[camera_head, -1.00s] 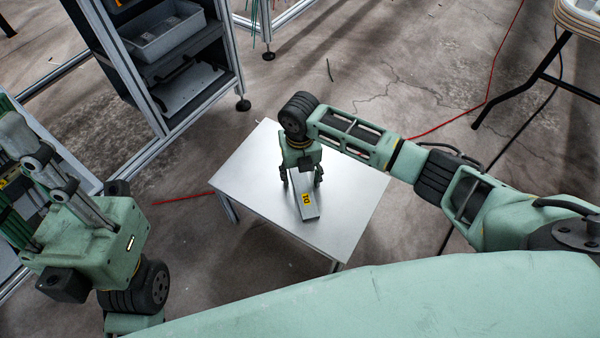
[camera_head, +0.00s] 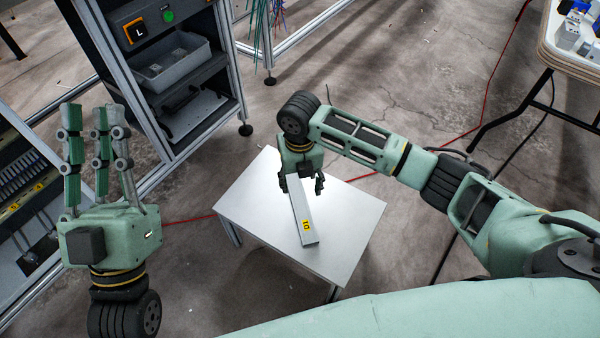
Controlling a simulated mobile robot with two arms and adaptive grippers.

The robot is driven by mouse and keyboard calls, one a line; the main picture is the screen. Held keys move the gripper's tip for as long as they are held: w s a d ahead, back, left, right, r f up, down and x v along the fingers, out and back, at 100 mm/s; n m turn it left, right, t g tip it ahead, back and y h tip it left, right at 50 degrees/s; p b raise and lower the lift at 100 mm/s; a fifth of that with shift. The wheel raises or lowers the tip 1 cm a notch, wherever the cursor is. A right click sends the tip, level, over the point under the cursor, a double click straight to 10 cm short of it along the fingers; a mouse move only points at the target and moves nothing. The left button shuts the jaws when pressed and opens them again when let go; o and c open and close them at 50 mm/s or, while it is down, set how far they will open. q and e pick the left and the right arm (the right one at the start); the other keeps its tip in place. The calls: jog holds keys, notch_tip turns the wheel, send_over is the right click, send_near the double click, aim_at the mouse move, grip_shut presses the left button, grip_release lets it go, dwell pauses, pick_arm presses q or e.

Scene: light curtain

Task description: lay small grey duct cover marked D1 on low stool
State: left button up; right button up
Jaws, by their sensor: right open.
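The grey duct cover (camera_head: 304,223), a narrow bar with a yellow label near its front end, lies on the low stool (camera_head: 345,219), which has a pale square top. The label's letters look turned round and are hard to read. My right gripper (camera_head: 303,186) is over the cover's back end, its fingers apart on either side of the bar; that end is partly hidden beneath it. My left gripper (camera_head: 97,135) is off to the left of the stool, pointing up, open and empty.
A dark shelf rack (camera_head: 180,75) holding a grey bin (camera_head: 165,68) stands behind the stool. A folding table (camera_head: 570,60) is at the upper right. A red cable (camera_head: 487,90) runs over the floor. The stool's right side is clear.

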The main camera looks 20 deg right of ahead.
jog(key=a+r+m+t+y, duration=0.35)
jog(key=a+m+y, duration=0.2)
jog(key=a, duration=0.85)
jog(key=a+r+m+t+y, duration=0.3)
jog(key=a+r+m+t, duration=0.15)
jog(key=r+m, duration=0.3)
pick_arm(q)
jog(key=w+f+g, duration=0.2)
jog(key=f, duration=0.1)
jog(key=shift+w+d+f+y+p, duration=0.15)
jog(key=shift+w+f+y+p, duration=0.05)
jog(key=shift+w+y+p, duration=0.1)
pick_arm(e)
jog(key=s+d+r+m+t, duration=0.3)
jog(key=d+r+m+t, duration=0.2)
jog(key=r, duration=0.3)
jog(key=s+d+r+m+t+h, duration=0.1)
jog(key=s+d+r+m+t, duration=0.2)
jog(key=r, duration=0.6)
jog(key=s+d+r+m+t+h, duration=0.1)
jog(key=s+d+r+m+t, duration=0.1)
jog(key=d+r+m+t, duration=0.5)
notch_tip(320, 180, up, 2)
jog(key=d+m, duration=0.1)
jog(key=m, duration=0.3)
jog(key=shift+s+d, duration=0.15)
jog(key=shift+s, duration=0.25)
